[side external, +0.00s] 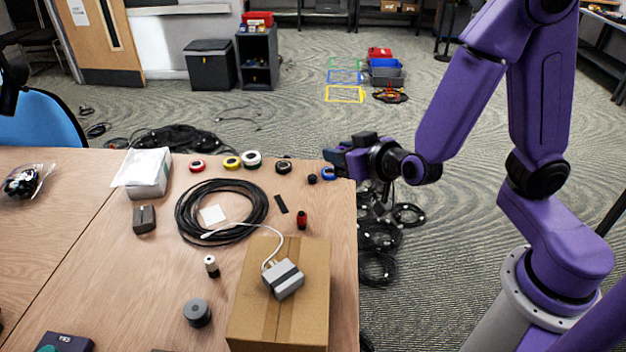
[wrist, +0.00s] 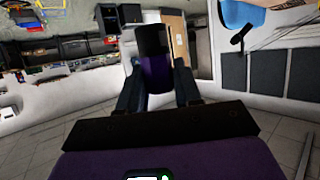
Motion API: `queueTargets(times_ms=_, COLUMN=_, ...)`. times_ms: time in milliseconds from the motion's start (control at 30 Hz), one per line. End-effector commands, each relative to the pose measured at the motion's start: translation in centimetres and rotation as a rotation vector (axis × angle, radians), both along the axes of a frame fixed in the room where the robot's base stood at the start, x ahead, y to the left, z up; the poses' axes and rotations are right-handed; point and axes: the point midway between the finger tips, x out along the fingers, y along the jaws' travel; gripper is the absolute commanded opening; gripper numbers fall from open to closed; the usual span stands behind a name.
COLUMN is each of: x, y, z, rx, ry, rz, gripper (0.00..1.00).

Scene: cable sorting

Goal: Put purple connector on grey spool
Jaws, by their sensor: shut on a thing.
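The purple connector (wrist: 156,72), with a black end, is between the two fingers of my gripper (wrist: 158,88) in the wrist view. My gripper is shut on it. In the side view my gripper (side external: 335,164) is raised near the table's right edge, pointing left; the connector is hard to make out there. The grey spool (side external: 197,313) is a short grey cylinder standing on the table near the front, left of the cardboard box. It is well apart from my gripper, and nothing is seen on its top.
A cardboard box (side external: 250,318) with a grey adapter (side external: 283,280) stands right of the spool. A black cable coil (side external: 181,221), a black-and-white connector (side external: 211,266) and a red connector (side external: 302,220) lie behind. Tape rolls line the back edge. Bare table lies left of the spool.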

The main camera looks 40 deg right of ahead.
Motion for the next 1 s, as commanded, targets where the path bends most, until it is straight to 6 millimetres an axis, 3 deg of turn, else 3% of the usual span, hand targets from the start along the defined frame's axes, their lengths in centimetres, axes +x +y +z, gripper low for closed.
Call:
queueTargets(times_ms=233, x=0.2, y=0.3, z=0.3, rx=0.002, ry=0.000, rz=0.008, gripper=0.02)
queueTargets(times_ms=367, x=1.4, y=2.4, z=0.7, rx=0.004, ry=-0.002, rz=0.055, gripper=0.02)
queueTargets(times_ms=467, x=3.2, y=5.4, z=1.3, rx=0.005, ry=-0.004, rz=0.131, gripper=0.02)
queueTargets(times_ms=800, x=8.9, y=19.0, z=3.7, rx=0.001, ry=-0.004, rz=0.522, gripper=0.02)
queueTargets(times_ms=1000, x=10.0, y=23.9, z=4.2, rx=0.001, ry=-0.001, rz=0.702, gripper=0.02)
